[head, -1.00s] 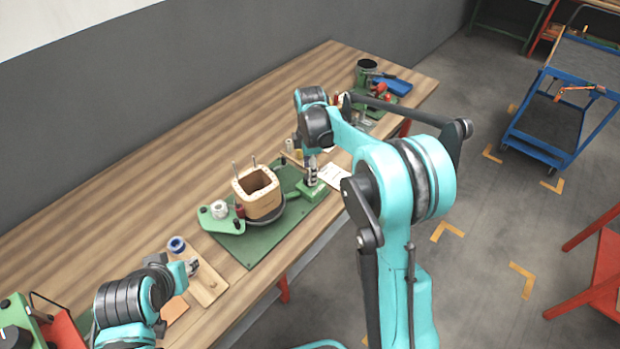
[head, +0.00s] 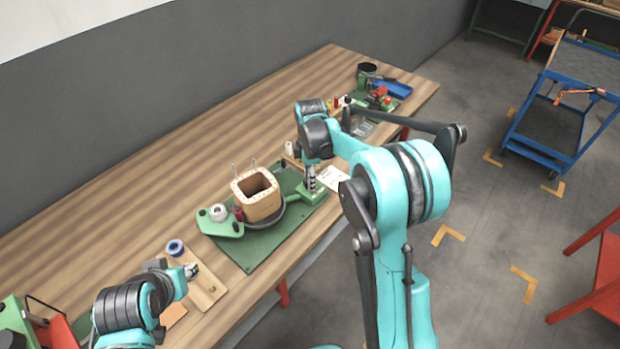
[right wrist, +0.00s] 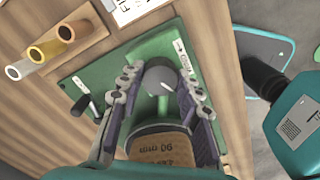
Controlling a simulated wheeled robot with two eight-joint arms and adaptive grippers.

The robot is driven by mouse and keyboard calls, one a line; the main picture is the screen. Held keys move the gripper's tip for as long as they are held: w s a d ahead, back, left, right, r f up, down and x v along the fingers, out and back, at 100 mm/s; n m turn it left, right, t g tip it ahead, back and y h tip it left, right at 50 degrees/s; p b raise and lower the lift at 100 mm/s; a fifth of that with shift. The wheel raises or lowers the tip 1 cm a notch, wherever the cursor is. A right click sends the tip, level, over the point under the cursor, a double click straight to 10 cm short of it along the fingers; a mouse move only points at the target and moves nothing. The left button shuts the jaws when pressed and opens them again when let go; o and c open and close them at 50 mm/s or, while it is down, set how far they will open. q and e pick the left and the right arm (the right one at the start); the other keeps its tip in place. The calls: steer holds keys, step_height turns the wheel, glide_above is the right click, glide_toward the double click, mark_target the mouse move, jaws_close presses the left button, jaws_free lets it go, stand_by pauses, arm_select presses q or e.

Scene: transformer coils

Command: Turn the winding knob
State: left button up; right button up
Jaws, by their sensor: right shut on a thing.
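My right gripper (head: 310,186) reaches down to the green winding stand (head: 300,197) on the bench. In the right wrist view its two fingers (right wrist: 158,88) stand on either side of a round grey knob (right wrist: 161,74) above a green arm, and they are shut on it. The wooden coil former (head: 258,197) stands upright on the green mat, left of the gripper; its top edge with "90 mm" lettering (right wrist: 160,148) shows in the right wrist view. My left gripper (head: 189,270) hovers by a small wooden board at lower left; its fingers are too small to judge.
The green mat (head: 262,243) also carries a green bracket (head: 222,225) with a white spool. The wooden board (head: 207,290) lies near the front edge, with a blue ring (head: 175,247) beside it. Spools in a wooden rack (right wrist: 55,45) stand close by.

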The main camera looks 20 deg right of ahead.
steer(key=shift+m, duration=0.4)
steer(key=m+p, duration=0.1)
steer(key=m, duration=0.3)
steer(key=shift+m, duration=0.3)
steer(key=m+p, duration=0.1)
steer(key=m, duration=0.4)
steer(key=m+p, duration=0.1)
steer(key=m, duration=0.5)
steer(key=shift+m, duration=0.4)
steer(key=m, duration=0.5)
steer(key=shift+m, duration=0.4)
stand_by(0.4)
steer(key=o, duration=1.2)
steer(key=shift+c, duration=0.2)
